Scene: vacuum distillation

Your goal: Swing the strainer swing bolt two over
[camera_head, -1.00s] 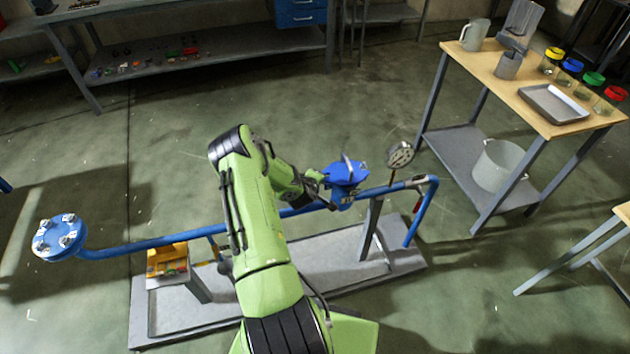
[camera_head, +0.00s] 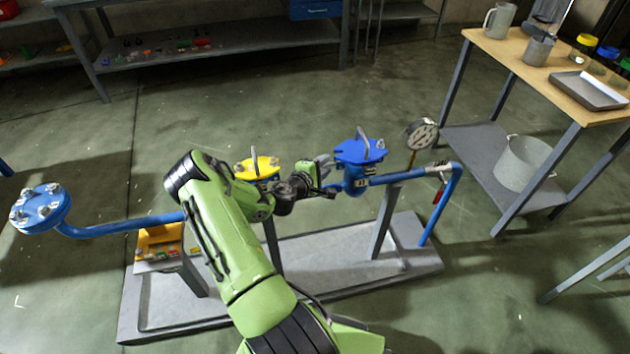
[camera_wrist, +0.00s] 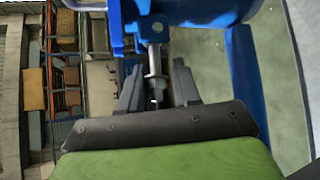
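The strainer (camera_head: 352,178) is a blue vessel on the blue pipe, with a blue lid (camera_head: 360,152) and a raised handle on top. My gripper (camera_head: 328,180) is at its left side in the head view. In the wrist view, a grey metal swing bolt (camera_wrist: 155,62) with a nut hangs from a blue lug (camera_wrist: 118,28) on the strainer. The bolt's lower part lies between the two dark fingers of my gripper (camera_wrist: 157,88). The fingers stand apart, with a gap visible beside the bolt. The head view does not show which bolt this is.
A yellow round flange (camera_head: 258,167) with bolts stands behind my arm. A pressure gauge (camera_head: 421,134) and a red-handled valve (camera_head: 438,190) are right of the strainer. A blue flange (camera_head: 38,207) ends the pipe at left. The wooden-topped table (camera_head: 520,70) stands at right.

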